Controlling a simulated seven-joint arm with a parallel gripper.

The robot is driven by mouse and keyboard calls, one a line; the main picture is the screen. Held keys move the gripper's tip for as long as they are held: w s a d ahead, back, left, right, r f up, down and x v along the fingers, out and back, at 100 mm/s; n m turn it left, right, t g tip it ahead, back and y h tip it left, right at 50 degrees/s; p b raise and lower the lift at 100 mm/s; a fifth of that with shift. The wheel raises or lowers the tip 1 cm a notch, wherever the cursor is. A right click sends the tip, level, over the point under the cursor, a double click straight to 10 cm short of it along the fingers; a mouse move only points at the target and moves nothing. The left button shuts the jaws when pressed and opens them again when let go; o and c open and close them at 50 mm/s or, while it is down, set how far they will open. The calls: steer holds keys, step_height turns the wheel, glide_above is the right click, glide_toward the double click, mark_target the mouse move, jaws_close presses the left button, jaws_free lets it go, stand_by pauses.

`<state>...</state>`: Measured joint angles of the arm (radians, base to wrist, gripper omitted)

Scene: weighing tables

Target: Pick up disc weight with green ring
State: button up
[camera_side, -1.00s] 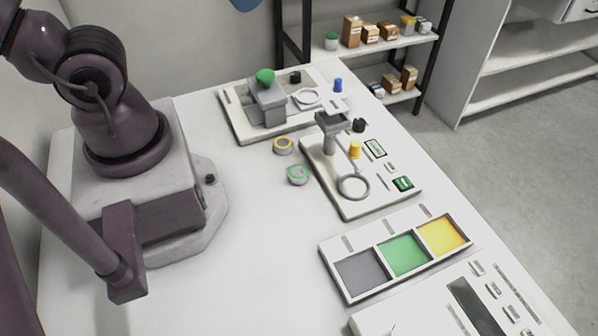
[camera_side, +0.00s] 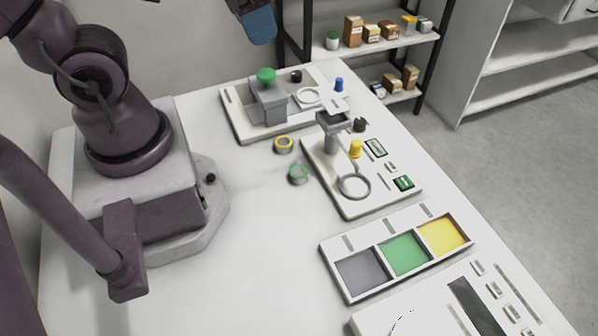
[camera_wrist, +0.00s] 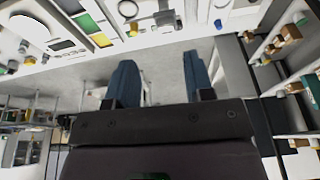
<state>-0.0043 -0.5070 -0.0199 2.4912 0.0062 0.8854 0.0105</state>
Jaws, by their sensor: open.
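The disc weight with the green ring (camera_side: 299,174) lies on the white table, left of the middle board, in the side view. A similar disc weight with a yellow ring (camera_side: 284,144) lies a little behind it. My gripper (camera_side: 259,27) is at the top edge of the side view, high above the far end of the table and well apart from both discs. In the wrist view its two blue fingers (camera_wrist: 158,80) are spread with nothing between them. I cannot make out the green-ringed disc in the wrist view.
The middle board (camera_side: 347,206) carries a post, a ring and knobs. Another board (camera_side: 242,133) with a grey block and green knob stands behind. A three-compartment tray (camera_side: 336,274) is in front. Shelves (camera_side: 385,45) stand at the back. The table left of the discs is clear.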

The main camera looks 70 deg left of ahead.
step_height(320, 180, down, 9)
steer(key=w+m+g, duration=0.2)
steer(key=m+g, duration=0.1)
steer(key=m, duration=1.3)
glide_above(299, 171)
step_height(299, 171, down, 8)
steer(key=f, duration=0.1)
step_height(299, 171, down, 6)
steer(key=shift+s+f, duration=0.15)
steer(key=shift+f, duration=3.05)
steer(key=c, duration=0.7)
